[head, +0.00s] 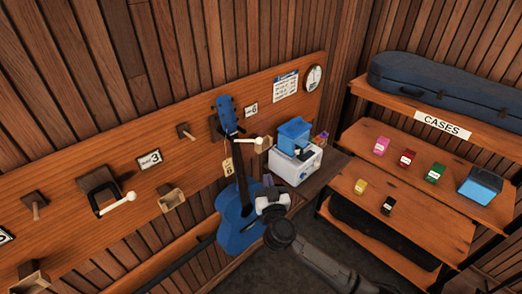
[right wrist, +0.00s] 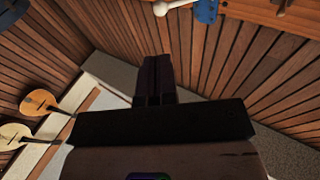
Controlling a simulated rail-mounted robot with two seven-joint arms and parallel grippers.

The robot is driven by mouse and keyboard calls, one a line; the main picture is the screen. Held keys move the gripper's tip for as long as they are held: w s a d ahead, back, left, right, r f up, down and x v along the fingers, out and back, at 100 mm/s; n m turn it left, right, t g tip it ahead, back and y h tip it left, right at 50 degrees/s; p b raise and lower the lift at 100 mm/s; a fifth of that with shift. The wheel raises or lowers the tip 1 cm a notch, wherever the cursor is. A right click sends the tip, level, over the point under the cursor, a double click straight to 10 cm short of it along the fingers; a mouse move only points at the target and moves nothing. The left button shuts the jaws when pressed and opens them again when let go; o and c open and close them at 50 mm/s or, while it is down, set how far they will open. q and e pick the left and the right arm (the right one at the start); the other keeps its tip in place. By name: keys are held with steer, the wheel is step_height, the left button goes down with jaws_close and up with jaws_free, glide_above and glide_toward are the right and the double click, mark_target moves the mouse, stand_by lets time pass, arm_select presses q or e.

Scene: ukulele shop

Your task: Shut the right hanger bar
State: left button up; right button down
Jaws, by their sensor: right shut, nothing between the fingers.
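The right hanger bar (head: 247,142) is a pale rod with a round white knob (head: 258,141) at its end. It sticks out to the right beside the neck of the hanging blue ukulele (head: 235,231); I cannot tell whether it is fully across the hanger. My right gripper (head: 267,184) is below the knob and in front of the ukulele's body, apart from the bar. In the right wrist view its fingers (right wrist: 154,76) are shut and empty, with the white knob (right wrist: 161,8) and blue headstock (right wrist: 207,10) at the top edge. My left gripper is out of view.
Another hanger (head: 100,190) with a white-knobbed bar is at the left by the "3" label. A white box (head: 295,167) with a blue bin (head: 293,134) stands right of the ukulele. The shelf (head: 408,190) at the right holds small coloured boxes and a case (head: 440,85).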

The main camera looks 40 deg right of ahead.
mark_target(260, 143)
steer(key=x, duration=1.1)
steer(key=shift+r, duration=0.1)
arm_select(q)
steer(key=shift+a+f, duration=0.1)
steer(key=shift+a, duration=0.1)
arm_select(e)
steer(key=shift+x, duration=0.85)
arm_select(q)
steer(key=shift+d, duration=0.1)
